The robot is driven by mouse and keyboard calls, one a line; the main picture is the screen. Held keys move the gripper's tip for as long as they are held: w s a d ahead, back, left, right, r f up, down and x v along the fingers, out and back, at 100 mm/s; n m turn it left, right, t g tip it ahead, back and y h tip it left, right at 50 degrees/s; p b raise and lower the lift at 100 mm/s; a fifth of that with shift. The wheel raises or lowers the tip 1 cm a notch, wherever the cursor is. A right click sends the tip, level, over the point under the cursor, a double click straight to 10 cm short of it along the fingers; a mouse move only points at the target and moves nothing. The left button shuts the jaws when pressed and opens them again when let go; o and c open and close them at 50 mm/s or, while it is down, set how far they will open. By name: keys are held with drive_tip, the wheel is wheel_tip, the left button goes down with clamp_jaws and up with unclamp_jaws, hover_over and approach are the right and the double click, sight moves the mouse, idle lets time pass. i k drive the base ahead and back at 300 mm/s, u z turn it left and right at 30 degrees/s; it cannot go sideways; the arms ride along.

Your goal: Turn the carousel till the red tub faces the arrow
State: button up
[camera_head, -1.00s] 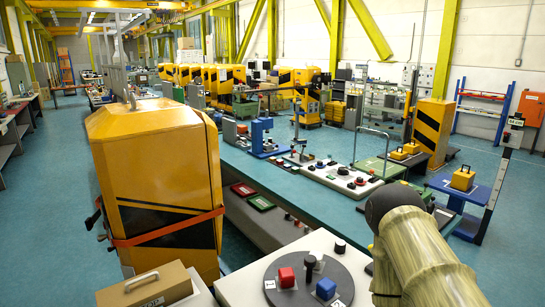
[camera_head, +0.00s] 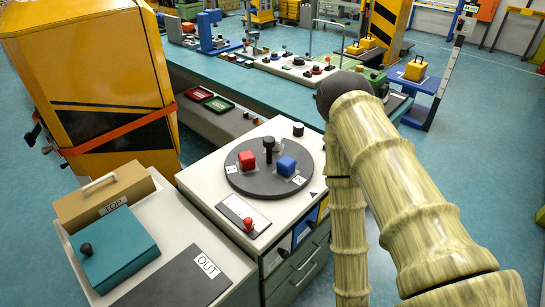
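The carousel is a dark grey disc (camera_head: 268,187) on top of a white cabinet (camera_head: 198,177). A black upright knob (camera_head: 268,148) stands on it. The red tub (camera_head: 246,160) is on the disc's left side, and a blue tub (camera_head: 286,166) is on its right side. A small black triangle, seemingly the arrow (camera_head: 313,193), is on the cabinet top beyond the disc's front right rim. The blue tub is nearer to it than the red tub. My bamboo-patterned arm fills the right side; my gripper is not in view.
A red-knobbed lever (camera_head: 248,224) stands on a plate in front of the carousel. A bench at the lower left holds a teal box (camera_head: 110,247), a tan box (camera_head: 103,196) and a dark OUT pad (camera_head: 175,281). A black knob (camera_head: 298,129) stands behind the carousel.

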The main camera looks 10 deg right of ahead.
sight(263, 182)
drive_tip(key=u, duration=1.5)
drive_tip(key=k, duration=1.1)
drive_tip(key=z, duration=0.95)
drive_tip(key=i, duration=0.5)
